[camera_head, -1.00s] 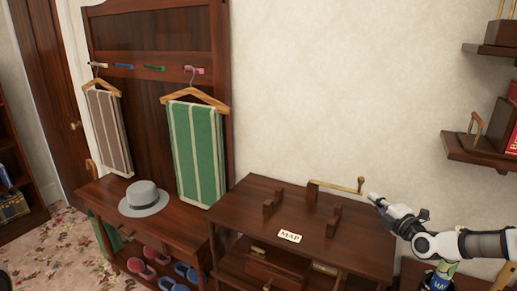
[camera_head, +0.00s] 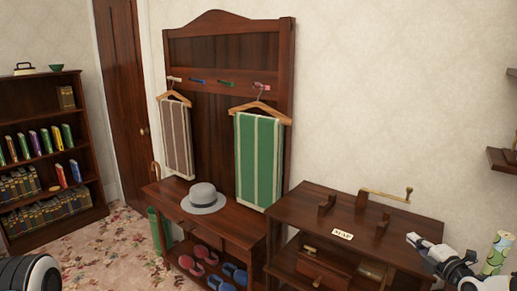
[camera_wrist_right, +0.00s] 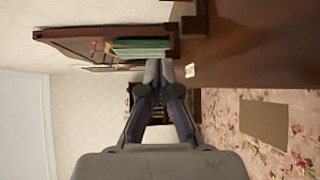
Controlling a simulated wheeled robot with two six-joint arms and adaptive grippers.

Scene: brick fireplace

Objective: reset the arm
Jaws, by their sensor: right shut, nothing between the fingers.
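My right gripper (camera_head: 413,240) is at the lower right of the head view, beside the right end of a dark wooden stand (camera_head: 290,206). Its fingers are together and empty. In the right wrist view the closed fingers (camera_wrist_right: 159,70) point away from the camera, with nothing between them. A rounded white and dark part of my own body shows at the lower left of the head view. My left gripper is not in view.
A green patterned cylinder (camera_head: 497,254) is right of my right gripper. A grey hat (camera_head: 204,199) rests on the bench (camera_head: 160,196). A bookcase (camera_head: 88,130) stands at left.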

